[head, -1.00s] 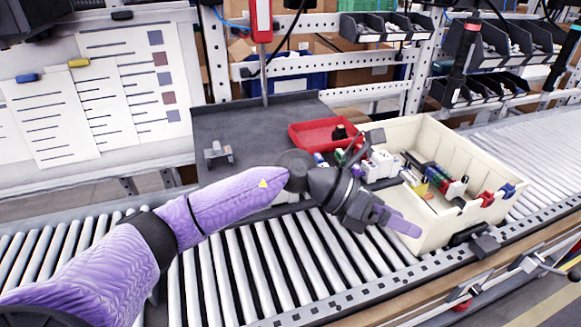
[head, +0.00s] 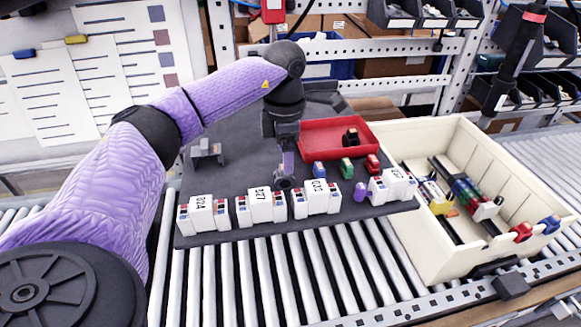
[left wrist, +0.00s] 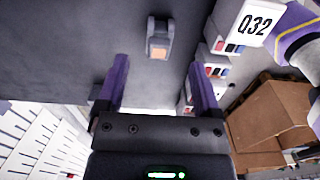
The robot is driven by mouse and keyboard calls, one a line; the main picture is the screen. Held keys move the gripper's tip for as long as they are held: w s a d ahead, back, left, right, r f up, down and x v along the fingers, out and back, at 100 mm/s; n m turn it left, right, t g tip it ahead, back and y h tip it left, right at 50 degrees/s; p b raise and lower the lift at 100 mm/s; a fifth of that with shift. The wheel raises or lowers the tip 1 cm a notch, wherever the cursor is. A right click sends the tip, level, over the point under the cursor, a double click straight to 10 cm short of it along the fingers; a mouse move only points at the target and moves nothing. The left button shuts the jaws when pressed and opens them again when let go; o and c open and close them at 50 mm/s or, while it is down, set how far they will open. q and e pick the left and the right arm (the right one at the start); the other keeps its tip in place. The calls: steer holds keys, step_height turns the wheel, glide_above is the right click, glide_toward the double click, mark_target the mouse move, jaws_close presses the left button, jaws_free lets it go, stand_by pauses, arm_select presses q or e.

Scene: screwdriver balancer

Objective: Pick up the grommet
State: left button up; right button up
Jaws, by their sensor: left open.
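I cannot tell for certain which piece is the grommet. A small dark round shape (head: 284,183) shows at the tip of my left gripper (head: 287,172) in the head view; whether it is a separate piece is unclear. A black piece (head: 350,136) sits in the red tray (head: 322,148). My left gripper points down over the dark mat (head: 240,175), behind the white labelled modules (head: 262,206). In the left wrist view its purple fingers (left wrist: 158,90) are apart with nothing between them. A grey block with an orange-tan face (left wrist: 159,38) lies beyond them. My right gripper is not seen.
Small blue (head: 319,169), green (head: 346,166), red (head: 372,163) and purple (head: 361,192) pieces lie near the modules. A grey bracket (head: 207,153) stands at left. A cream bin (head: 437,241) with parts stands at right. Rollers (head: 270,270) run along the front.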

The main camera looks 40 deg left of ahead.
mark_target(284, 176)
arm_select(q)
step_height(284, 176, down, 6)
steer(key=shift+s+a+f, duration=0.1)
steer(key=shift+s+a, duration=0.05)
jaws_close()
stand_by(0.3)
